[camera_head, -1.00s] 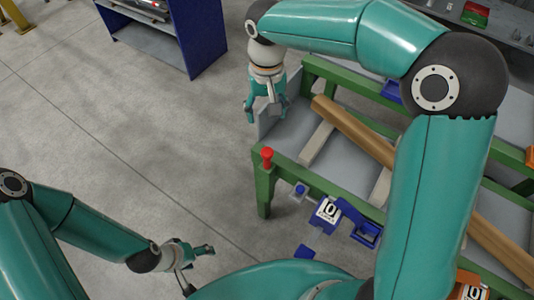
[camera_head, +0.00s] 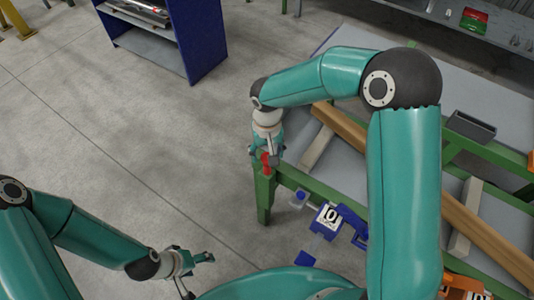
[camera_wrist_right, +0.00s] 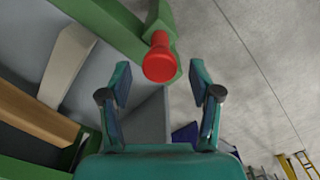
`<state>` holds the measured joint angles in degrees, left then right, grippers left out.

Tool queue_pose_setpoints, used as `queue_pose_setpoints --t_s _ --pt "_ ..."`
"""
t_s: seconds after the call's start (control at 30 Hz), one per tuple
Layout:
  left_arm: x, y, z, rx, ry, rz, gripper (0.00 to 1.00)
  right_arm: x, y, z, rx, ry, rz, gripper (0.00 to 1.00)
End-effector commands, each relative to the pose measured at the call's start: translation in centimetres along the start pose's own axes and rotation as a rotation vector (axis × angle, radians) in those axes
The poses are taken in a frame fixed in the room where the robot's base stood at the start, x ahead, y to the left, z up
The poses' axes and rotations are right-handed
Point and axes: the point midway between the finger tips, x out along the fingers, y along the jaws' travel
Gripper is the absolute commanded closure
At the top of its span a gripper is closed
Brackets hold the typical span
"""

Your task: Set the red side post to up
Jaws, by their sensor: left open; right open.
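The red side post (camera_head: 266,163) stands at the near left corner of the green table frame (camera_head: 263,195). In the right wrist view, the red post (camera_wrist_right: 159,62) shows end-on, its round red head facing the camera. My right gripper (camera_wrist_right: 158,75) is open, with a finger on either side of the post's line of sight and the post just past the fingertips. In the head view, my right gripper (camera_head: 268,152) is above and around the post's top; contact cannot be told. My left gripper (camera_head: 205,257) is open and empty over the floor at lower left.
Wooden beams (camera_head: 340,127) lie across the table. A blue clamp with a label marked 10 (camera_head: 328,215) is on the near side. A grey tray (camera_head: 471,126) sits at right. A blue cabinet (camera_head: 190,40) stands at the back. The floor at left is clear.

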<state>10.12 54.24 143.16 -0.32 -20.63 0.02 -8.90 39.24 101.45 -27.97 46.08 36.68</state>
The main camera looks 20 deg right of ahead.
Motion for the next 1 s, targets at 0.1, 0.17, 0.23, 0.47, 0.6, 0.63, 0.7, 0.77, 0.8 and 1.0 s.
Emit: queue_pose_setpoints --t_s 0.1,0.17,0.23,0.47,0.6,0.63,0.7,0.77,0.8,1.0 --pt "0.0 0.0 0.0 0.0 0.0 0.0 0.29 0.74 0.03 0.06 -0.001 -0.002 0.001 0.37" --pt "0.01 0.0 0.0 0.0 0.0 0.0 0.29 0.87 0.03 0.04 -0.001 -0.001 0.0 0.37" --pt "0.01 0.0 0.0 0.0 0.0 0.0 0.29 0.91 0.03 0.03 -0.001 0.0 0.0 0.37" --pt "0.01 0.0 0.0 0.0 0.0 0.0 0.29 0.89 0.04 0.04 -0.001 0.0 0.0 0.45" --pt "0.01 0.0 0.0 0.0 0.0 0.0 0.29 0.88 0.05 0.04 0.0 0.0 0.0 0.69" --pt "0.01 0.0 0.0 0.0 0.0 0.0 0.29 0.88 0.05 0.04 0.0 0.0 0.0 0.74" --pt "0.01 0.0 0.0 0.0 0.0 0.0 0.29 0.87 0.05 0.04 0.0 0.0 0.0 0.85" --pt "0.01 0.0 0.0 0.0 0.0 0.0 0.29 0.87 0.05 0.04 0.0 0.0 0.0 0.95" --pt "0.01 0.0 0.0 0.0 0.0 0.0 0.29 0.87 0.05 0.04 0.0 0.0 0.0 1.0" --pt "-0.01 0.0 0.0 0.0 0.0 0.0 0.29 0.83 0.06 0.04 0.001 0.0 0.0 1.0"
